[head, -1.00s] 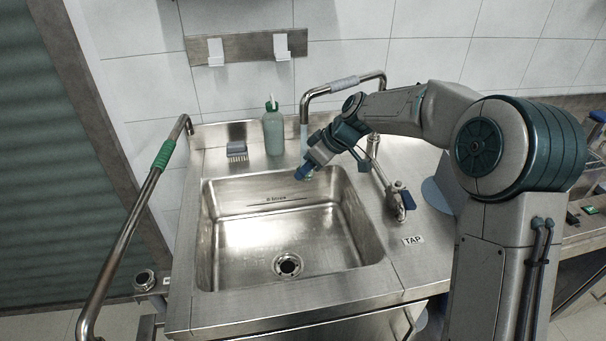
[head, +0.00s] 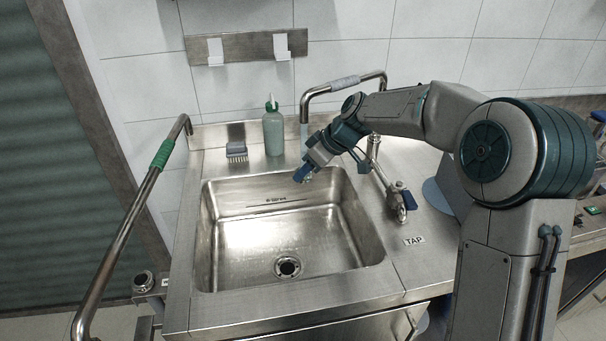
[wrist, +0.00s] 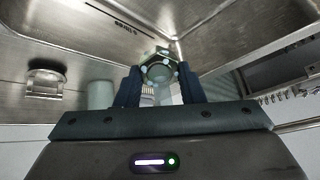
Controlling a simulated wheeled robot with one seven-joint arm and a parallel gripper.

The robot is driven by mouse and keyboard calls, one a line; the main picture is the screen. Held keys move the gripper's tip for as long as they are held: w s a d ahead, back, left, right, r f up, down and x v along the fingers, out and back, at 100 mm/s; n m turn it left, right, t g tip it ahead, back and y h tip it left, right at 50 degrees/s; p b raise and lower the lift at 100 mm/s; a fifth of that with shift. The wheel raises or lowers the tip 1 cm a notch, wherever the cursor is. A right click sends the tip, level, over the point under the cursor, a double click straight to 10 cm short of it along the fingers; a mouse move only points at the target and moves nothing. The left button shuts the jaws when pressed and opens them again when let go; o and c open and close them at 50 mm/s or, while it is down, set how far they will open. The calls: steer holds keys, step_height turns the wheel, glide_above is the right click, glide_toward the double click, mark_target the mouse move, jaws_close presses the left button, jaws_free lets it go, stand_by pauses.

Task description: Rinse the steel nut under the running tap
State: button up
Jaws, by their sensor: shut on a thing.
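The steel nut (wrist: 157,67) is held between the two dark fingers of my gripper (wrist: 158,88) in the wrist view, with small bright spots on and around it. In the head view my gripper (head: 303,173) points down-left over the back edge of the sink basin (head: 230,245), just below the tap spout (head: 304,112). A pale strip hangs under the spout behind the gripper; the wrist hides its lower part. The nut is too small to make out clearly there. The blue-handled tap lever (head: 404,197) stands at the right of the basin, beside the TAP label (head: 413,240).
A green soap bottle (head: 273,132) and a grey brush (head: 237,151) stand behind the basin. A tall rail with a green grip (head: 163,154) runs along the left. The basin is empty, with a drain (head: 287,267).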

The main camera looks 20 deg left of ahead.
steer(key=shift+w, duration=0.4)
steer(key=shift+d, duration=0.1)
steer(key=shift+d+f+b, duration=0.1)
steer(key=shift+d+b, duration=0.25)
steer(key=shift+d, duration=0.2)
steer(key=d+b, duration=0.2)
steer(key=d, duration=0.5)
steer(key=shift+s+d+b, duration=0.35)
steer(key=shift+d+b, duration=0.05)
steer(key=shift+r, duration=0.2)
stand_by(0.6)
steer(key=p+v, duration=0.2)
steer(key=v, duration=0.4)
steer(key=shift+d, duration=0.3)
